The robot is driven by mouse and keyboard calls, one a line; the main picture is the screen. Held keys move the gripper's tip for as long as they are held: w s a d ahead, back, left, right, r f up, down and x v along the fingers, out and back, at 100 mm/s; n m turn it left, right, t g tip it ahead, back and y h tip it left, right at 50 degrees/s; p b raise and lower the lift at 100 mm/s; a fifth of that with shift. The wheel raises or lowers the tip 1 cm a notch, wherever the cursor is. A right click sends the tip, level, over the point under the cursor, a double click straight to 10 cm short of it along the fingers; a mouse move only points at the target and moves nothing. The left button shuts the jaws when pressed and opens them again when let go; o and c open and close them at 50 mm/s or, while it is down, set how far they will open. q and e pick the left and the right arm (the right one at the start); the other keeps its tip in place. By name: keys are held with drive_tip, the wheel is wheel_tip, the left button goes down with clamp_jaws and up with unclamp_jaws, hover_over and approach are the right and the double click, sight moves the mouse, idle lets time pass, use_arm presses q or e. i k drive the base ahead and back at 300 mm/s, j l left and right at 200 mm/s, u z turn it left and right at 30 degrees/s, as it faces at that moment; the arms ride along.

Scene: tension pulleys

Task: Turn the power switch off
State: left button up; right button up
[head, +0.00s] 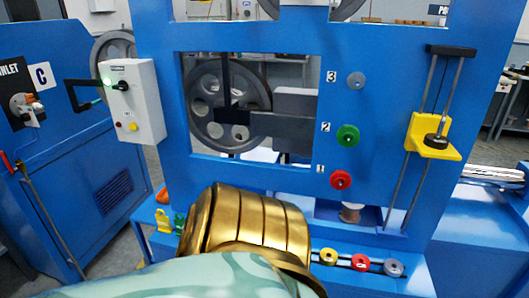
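A white control box (143,105) is fixed to the left edge of the blue pulley frame. My gold and mint-green arm comes up at the bottom centre, below and right of the box. I make out no gripper of mine at its end, and no other arm shows.
The blue pulley frame (390,55) carries pegs numbered 1 to 3 and a yellow weight carrier (430,137). A grey pulley wheel (222,110) sits behind its opening. A blue cabinet (75,175) marked C stands at the left. Coloured discs (360,263) lie on the lower ledge.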

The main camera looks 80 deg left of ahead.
sight(122, 85)
drive_tip(key=k+l+u, duration=0.1)
drive_tip(key=u, duration=3.25)
